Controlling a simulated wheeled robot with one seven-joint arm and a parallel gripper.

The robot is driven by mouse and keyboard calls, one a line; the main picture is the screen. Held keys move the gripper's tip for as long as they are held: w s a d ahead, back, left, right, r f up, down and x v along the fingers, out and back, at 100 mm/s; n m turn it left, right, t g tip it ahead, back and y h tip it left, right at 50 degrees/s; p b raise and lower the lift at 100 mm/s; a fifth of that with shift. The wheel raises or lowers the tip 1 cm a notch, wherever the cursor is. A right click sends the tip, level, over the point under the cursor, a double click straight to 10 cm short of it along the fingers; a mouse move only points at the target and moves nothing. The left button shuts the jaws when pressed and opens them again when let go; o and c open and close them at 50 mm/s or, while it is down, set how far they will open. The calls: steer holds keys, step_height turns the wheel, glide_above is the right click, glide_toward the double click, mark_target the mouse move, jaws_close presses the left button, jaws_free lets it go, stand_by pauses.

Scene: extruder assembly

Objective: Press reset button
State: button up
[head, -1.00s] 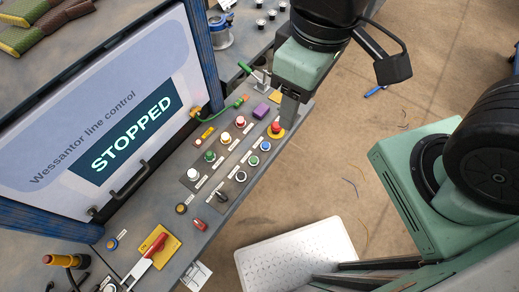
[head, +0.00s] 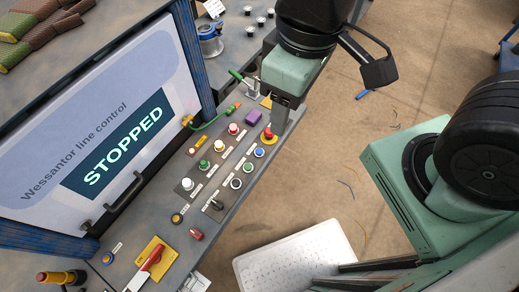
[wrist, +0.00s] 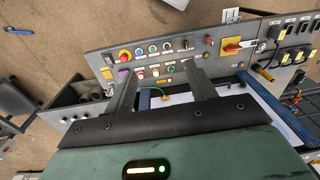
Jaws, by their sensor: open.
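The control panel (head: 225,205) carries several buttons, and their labels are too small to read, so I cannot tell which is marked reset. A blue button (head: 259,152) sits beside a green one (head: 248,168). A red mushroom button on a yellow base (head: 268,134) is at the row's far end. The blue button also shows in the wrist view (wrist: 139,51). My gripper (wrist: 162,76) is open and empty, its fingers apart above the panel. In the head view it hangs by the red mushroom button, partly overlapping it; contact cannot be told.
The screen (head: 120,145) behind the panel reads STOPPED. A purple block (head: 254,117) and a green-handled clamp (head: 244,84) are near my gripper. A yellow plate with a red switch handle (head: 152,259) lies at the near end. A white perforated tray (head: 290,262) is below.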

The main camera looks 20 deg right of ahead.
jaws_close()
stand_by(1.5)
